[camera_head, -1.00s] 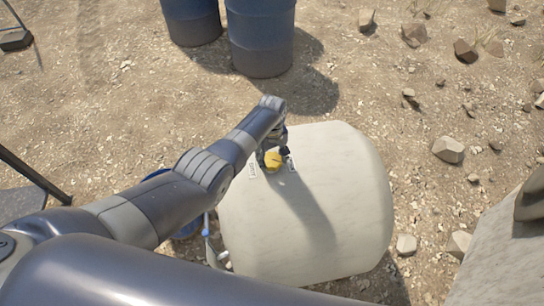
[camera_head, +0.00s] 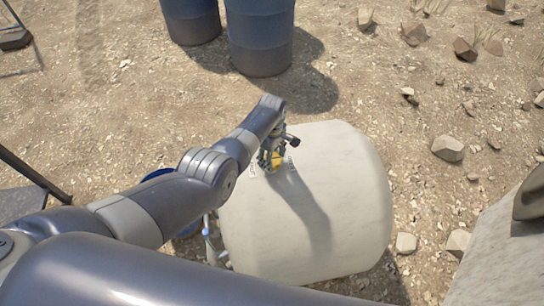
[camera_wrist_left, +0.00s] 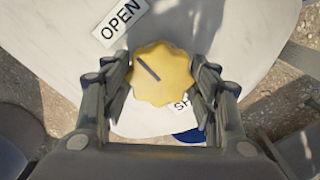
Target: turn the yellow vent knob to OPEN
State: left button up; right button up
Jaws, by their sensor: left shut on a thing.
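The yellow vent knob (camera_wrist_left: 172,80) sits on top of the pale tank (camera_head: 300,240), with a scalloped rim and a dark pointer line. In the left wrist view the line points up and left, roughly toward the white OPEN label (camera_wrist_left: 119,23), slightly below it. A second label (camera_wrist_left: 182,104) starting "SH" is partly hidden by the right finger. My left gripper (camera_wrist_left: 163,82) is shut on the knob, one finger on each side. In the head view the knob (camera_head: 277,160) is partly covered by my left gripper (camera_head: 274,154). My right gripper is not in view.
Two blue barrels (camera_head: 261,35) stand on the ground beyond the tank. A tap-like fitting (camera_head: 212,245) is at the tank's left end. Rocks lie on the right, including one (camera_head: 448,148) near the tank. A pale block (camera_head: 500,260) stands at the lower right.

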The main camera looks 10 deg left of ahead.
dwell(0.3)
pick_arm(q)
jog(key=o, duration=1.1)
jog(key=shift+c, duration=0.2)
notch_tip(320, 180, up, 12)
jog(key=shift+f, duration=0.1)
